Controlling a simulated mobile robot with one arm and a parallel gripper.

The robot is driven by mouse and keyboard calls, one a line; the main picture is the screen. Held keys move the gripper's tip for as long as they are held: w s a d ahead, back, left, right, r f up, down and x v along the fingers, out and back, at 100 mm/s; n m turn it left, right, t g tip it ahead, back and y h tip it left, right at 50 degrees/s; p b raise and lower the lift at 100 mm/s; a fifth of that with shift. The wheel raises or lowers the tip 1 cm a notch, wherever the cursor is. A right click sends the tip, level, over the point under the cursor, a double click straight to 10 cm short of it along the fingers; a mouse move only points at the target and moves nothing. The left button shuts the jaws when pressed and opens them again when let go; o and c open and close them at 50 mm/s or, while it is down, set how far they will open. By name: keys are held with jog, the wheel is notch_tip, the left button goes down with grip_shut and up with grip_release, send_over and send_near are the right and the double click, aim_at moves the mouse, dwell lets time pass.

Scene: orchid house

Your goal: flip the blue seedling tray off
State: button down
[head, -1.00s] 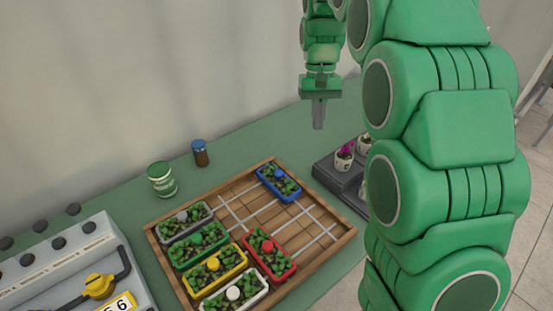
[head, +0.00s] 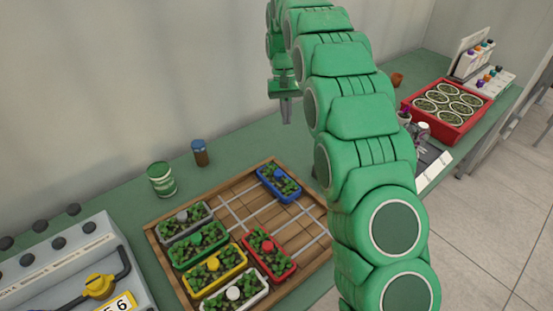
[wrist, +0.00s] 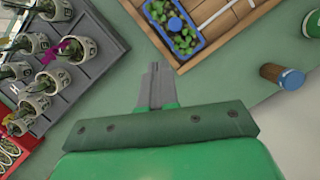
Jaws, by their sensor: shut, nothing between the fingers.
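The blue seedling tray (head: 279,183) sits upright in the far corner of the wooden frame (head: 168,268), with green seedlings and a blue knob in it. In the wrist view the blue tray (wrist: 176,30) is at the top, beyond my fingertips and a little to the right. My gripper (head: 287,112) is shut and empty, raised above the green bench behind the frame. In the wrist view my gripper (wrist: 155,75) points at the bench between the frame and a dark grey pot stand. My arm hides part of the frame's right side in the head view.
Grey, green, yellow, white and red trays (head: 270,255) stand in the frame's near part. A green tin (head: 162,180) and a blue-capped jar (head: 200,153) stand behind it. The dark stand (wrist: 85,50) holds several potted orchids. A red crate (head: 447,109) stands far right.

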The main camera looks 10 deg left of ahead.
jog(key=w+a+f, duration=0.3)
jog(key=a+f, duration=0.1)
jog(key=f, duration=0.1)
jog(key=shift+w+a+n, duration=0.15)
jog(key=shift+a+n, duration=0.15)
jog(key=shift+a, duration=0.05)
dwell(0.3)
send_over(274, 164)
notch_tip(274, 164, down, 9)
jog(key=shift+f, duration=0.2)
jog(key=shift+s+d+f, duration=0.1)
jog(key=shift+s+d, duration=0.1)
jog(key=shift+s, duration=0.4)
jog(key=shift+s+d+f, duration=0.1)
jog(key=shift+s+d, duration=0.1)
jog(key=shift+s, duration=0.35)
jog(key=shift+s+d+f, duration=0.1)
jog(key=shift+s+d, duration=0.1)
jog(key=shift+s, duration=0.4)
jog(key=shift+s+d, duration=0.1)
jog(key=shift+s, duration=0.05)
